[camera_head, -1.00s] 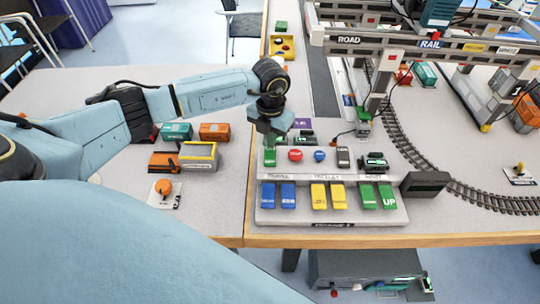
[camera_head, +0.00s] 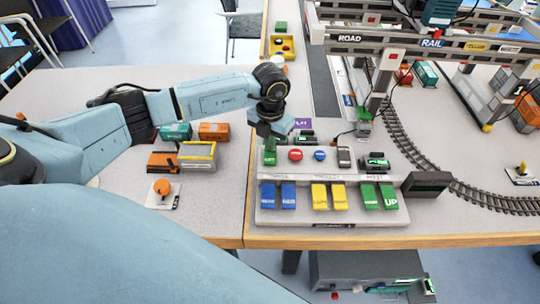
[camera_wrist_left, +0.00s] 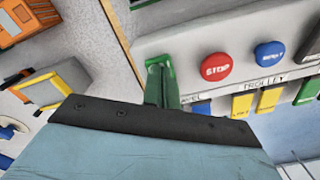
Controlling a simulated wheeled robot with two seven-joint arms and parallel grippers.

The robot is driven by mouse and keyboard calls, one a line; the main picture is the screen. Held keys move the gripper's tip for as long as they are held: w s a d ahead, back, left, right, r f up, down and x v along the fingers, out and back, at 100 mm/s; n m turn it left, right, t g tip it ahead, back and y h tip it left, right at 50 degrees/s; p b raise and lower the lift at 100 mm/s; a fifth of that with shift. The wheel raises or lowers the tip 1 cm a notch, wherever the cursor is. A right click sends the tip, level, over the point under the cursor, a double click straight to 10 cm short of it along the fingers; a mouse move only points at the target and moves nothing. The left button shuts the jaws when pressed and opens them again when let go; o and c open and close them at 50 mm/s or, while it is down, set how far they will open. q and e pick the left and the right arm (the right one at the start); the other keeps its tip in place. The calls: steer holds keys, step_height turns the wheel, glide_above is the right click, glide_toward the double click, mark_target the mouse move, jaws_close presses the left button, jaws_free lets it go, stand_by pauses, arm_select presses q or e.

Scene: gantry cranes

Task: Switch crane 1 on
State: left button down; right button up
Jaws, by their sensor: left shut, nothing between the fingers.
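The crane control box (camera_head: 300,220) stands at the table's front edge, its front label too small to read surely. A green switch (camera_head: 270,152) sits at its upper left, left of the red STOP button (camera_head: 295,155) and the blue button (camera_head: 319,156). In the left wrist view the green switch (camera_wrist_left: 160,84) stands up just beyond my gripper's dark edge, with the STOP button (camera_wrist_left: 216,66) to its right. My left gripper (camera_head: 267,130) is shut and empty, close above and behind the switch; I cannot tell whether they touch. My right gripper is out of view.
Blue, yellow and green paired keys (camera_head: 329,196) line the box's front. A dark display (camera_head: 426,184) stands at its right. Small toy wagons (camera_head: 214,131) and an orange knob (camera_head: 162,187) lie left. The crane gantry (camera_head: 420,45) and rails (camera_head: 480,196) fill the right side.

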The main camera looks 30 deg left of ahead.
arm_select(q)
step_height(320, 180, up, 7)
steer(key=p, duration=0.5)
steer(key=shift+p, duration=0.3)
steer(key=shift+f, duration=0.1)
stand_by(0.5)
